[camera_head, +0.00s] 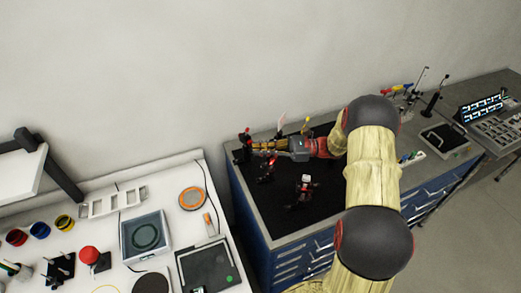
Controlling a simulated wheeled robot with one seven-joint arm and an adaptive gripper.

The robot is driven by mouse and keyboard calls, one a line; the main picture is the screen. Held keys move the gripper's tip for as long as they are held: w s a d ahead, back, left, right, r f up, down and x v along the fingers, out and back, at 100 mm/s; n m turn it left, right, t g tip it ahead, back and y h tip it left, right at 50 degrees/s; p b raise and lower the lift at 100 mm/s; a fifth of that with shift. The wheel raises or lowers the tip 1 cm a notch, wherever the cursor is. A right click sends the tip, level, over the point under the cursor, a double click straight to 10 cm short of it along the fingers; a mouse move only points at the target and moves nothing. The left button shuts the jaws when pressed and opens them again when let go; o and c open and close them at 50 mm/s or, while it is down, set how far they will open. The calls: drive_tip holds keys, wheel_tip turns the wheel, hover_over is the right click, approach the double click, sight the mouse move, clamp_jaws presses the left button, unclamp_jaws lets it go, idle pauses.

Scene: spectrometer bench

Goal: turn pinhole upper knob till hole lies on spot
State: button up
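My gripper (258,144) reaches left over the black top of the blue bench (318,217). Its tips are at a small dark mount (241,150) with a red knob on top, at the bench's left back corner. I cannot tell whether they touch it, or whether they are open or shut. A second small dark mount (266,172) with a bright red patch stands just in front of my gripper. Which mount carries the pinhole is too small to tell. The hole and the spot cannot be made out.
A dark mount with a white and red top (305,186) stands mid-bench. A yellow-topped post (306,124) stands behind my gripper, near the wall. A white table (212,180) with a balance (145,238) is at left, across a narrow gap. The bench's front middle is bare.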

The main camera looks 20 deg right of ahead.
clamp_jaws()
drive_tip(key=shift+m+t+p, duration=0.3)
drive_tip(key=shift+t, duration=0.1)
drive_tip(key=shift+w+d+m+t+h+p, duration=0.25)
drive_tip(key=shift+m+t+h+p, duration=0.2)
drive_tip(key=shift+m+t+h, duration=0.6)
drive_tip(key=shift+w+d+m+t+h+p, duration=0.2)
drive_tip(key=shift+w+m+t+h+p, duration=0.2)
drive_tip(key=shift+m+t+h, duration=0.65)
drive_tip(key=shift+w+d+m+t+h+p, duration=0.25)
drive_tip(key=shift+m+t+h+p, duration=0.35)
drive_tip(key=shift+t, duration=0.8)
drive_tip(key=shift+h, duration=0.3)
drive_tip(key=o, duration=0.5)
unclamp_jaws()
